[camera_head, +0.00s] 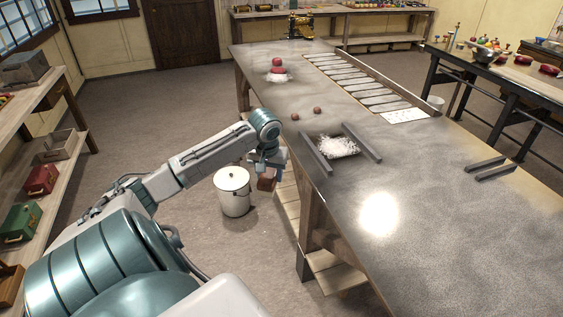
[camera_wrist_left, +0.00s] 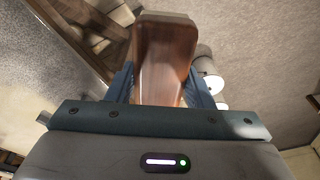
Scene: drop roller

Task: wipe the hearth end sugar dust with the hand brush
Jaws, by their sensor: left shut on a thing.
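My left gripper (camera_head: 268,168) hangs beside the long table's left edge, above the floor near a white bucket. It is shut on a brown wooden block, seemingly the hand brush (camera_head: 266,184); its smooth wooden back fills the space between the fingers in the left wrist view (camera_wrist_left: 166,62). Bristles are not visible. A white heap (camera_head: 338,147) lies on the table between two dark bars. Pale dust also speckles the grey tabletop (camera_head: 445,235). I cannot tell which patch is the hearth end sugar dust. My right gripper is not in view.
Two dark bars (camera_head: 361,142) flank the nearer white heap, and a shorter pair (camera_head: 487,168) lies at right. Two small brown balls (camera_head: 317,110) sit near the left edge. A lidded white bucket (camera_head: 233,190) stands on the floor. The table's near middle is clear.

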